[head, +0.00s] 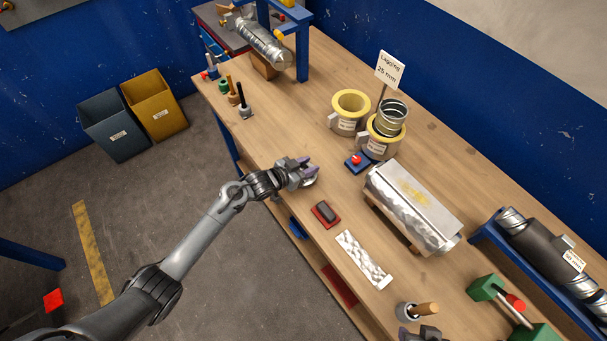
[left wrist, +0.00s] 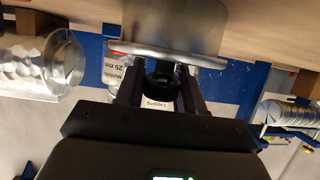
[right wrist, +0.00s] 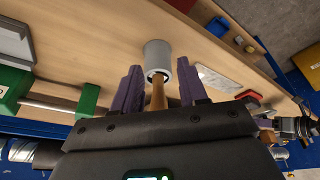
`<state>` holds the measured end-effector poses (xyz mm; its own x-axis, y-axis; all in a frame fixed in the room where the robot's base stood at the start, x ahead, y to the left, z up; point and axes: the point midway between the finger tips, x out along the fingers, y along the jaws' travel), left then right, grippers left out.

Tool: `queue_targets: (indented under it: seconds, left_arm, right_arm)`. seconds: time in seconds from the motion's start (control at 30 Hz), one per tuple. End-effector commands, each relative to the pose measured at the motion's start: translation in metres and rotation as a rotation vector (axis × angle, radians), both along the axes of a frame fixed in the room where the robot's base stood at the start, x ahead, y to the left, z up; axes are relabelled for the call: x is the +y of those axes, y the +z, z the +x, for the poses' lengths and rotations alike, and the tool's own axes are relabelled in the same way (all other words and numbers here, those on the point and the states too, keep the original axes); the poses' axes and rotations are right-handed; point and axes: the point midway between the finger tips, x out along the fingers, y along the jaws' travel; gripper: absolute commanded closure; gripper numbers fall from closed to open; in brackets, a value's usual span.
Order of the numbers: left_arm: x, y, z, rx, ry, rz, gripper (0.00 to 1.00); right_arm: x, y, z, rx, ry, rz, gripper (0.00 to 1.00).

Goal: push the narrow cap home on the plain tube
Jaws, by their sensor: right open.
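A silver disc-shaped cap (left wrist: 155,55) with a black knob (left wrist: 160,85) shows in the left wrist view. My left gripper (left wrist: 160,92) has its fingers on both sides of the knob and appears shut on it. In the head view my left gripper (head: 303,168) is at the table's near edge, with the cap (head: 310,182) partly hidden under it. I cannot tell which duct is the plain tube. My right gripper (right wrist: 158,90) is open, its fingers on either side of a wooden handle (right wrist: 158,98) standing in a grey cup (right wrist: 157,56).
Two yellow-rimmed lagging pots (head: 349,112) stand at the back; one holds a short metal duct (head: 391,112). A foil-covered piece (head: 412,208) lies mid-table. Spiral ducts rest at the back left (head: 263,43) and right (head: 540,240). A red-and-black block (head: 325,213) and foil strip (head: 362,260) lie near the front.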

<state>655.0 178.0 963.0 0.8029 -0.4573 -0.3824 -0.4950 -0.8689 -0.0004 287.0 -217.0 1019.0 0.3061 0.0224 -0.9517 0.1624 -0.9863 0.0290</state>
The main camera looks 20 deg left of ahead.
Motion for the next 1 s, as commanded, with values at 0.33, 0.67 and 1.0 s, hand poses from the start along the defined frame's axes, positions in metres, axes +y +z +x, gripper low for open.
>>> queue_targets:
  seconds: [0.33, 0.67, 1.0]
  left_arm:
    - [0.000, 0.000, 0.000, -0.001, 0.000, 0.000, 0.98]
    - [0.000, 0.009, 0.000, -0.001, 0.001, 0.000, 0.98]
    - [-0.022, 0.054, -0.006, -0.003, -0.005, -0.004, 0.98]
  right_arm:
    - [-0.001, 0.000, 0.000, 0.000, 0.001, -0.002, 0.57]
    - [-0.003, 0.000, 0.000, 0.000, 0.007, -0.011, 0.57]
    - [-0.002, 0.000, 0.000, 0.000, 0.005, -0.008, 0.57]
